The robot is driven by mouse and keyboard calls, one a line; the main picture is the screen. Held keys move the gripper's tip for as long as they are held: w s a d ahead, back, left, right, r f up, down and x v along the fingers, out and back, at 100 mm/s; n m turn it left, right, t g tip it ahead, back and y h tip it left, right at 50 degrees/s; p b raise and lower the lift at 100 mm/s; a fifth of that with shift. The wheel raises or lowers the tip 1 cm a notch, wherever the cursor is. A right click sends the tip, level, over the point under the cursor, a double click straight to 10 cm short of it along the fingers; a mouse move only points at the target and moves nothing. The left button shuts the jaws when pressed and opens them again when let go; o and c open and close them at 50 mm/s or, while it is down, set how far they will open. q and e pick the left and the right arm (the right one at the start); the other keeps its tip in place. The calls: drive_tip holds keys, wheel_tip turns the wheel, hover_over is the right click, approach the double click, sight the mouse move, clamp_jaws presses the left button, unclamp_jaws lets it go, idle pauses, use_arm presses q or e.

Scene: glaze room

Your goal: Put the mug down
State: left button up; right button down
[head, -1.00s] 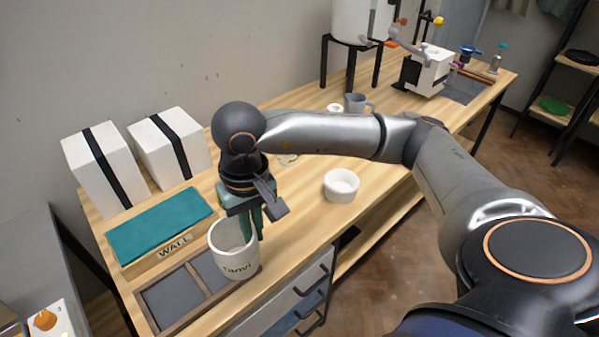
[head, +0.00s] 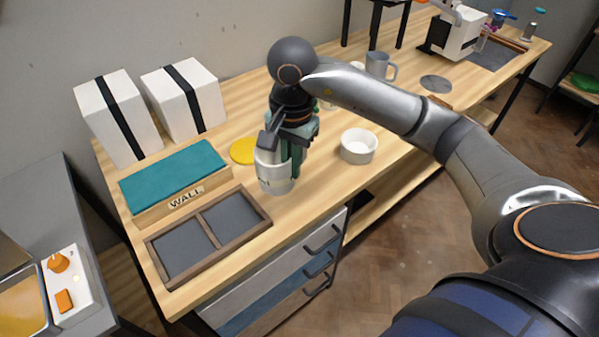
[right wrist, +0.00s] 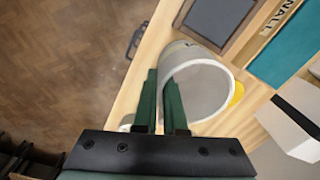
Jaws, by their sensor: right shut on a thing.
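The mug (head: 274,180) is white and upright, over the wooden bench just right of the divided tray. I cannot tell whether its base touches the bench top. My right gripper (head: 295,165) points down and is shut on the mug's side. In the right wrist view the green fingers (right wrist: 164,108) sit at the mug's rim, and the empty inside of the mug (right wrist: 203,90) shows. My left gripper is not in view.
The wooden tray (head: 208,236) with two dark panels lies left of the mug. A yellow disc (head: 243,151) is behind it, a white bowl (head: 358,146) to its right. The teal-topped WALL box (head: 175,182) and white boxes (head: 117,117) stand left. A grey mug (head: 378,66) is farther back.

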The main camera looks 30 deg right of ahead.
drive_tip(key=w+d+f, duration=0.1)
drive_tip(key=f, duration=0.1)
drive_tip(key=w+d+f, duration=0.1)
drive_tip(key=d+f, duration=0.1)
drive_tip(key=w+d+f, duration=0.1)
drive_tip(key=w+f, duration=0.1)
drive_tip(key=shift+d, duration=0.25)
drive_tip(key=shift+w+d+f+p, duration=0.1)
drive_tip(key=shift+f+p, duration=0.15)
drive_tip(key=shift+f, duration=0.65)
drive_tip(key=shift+w+d+f+p, duration=0.1)
drive_tip(key=shift+f+p, duration=0.1)
drive_tip(key=shift+f, duration=0.7)
drive_tip(key=shift+f, duration=0.2)
drive_tip(key=c, duration=1)
unclamp_jaws()
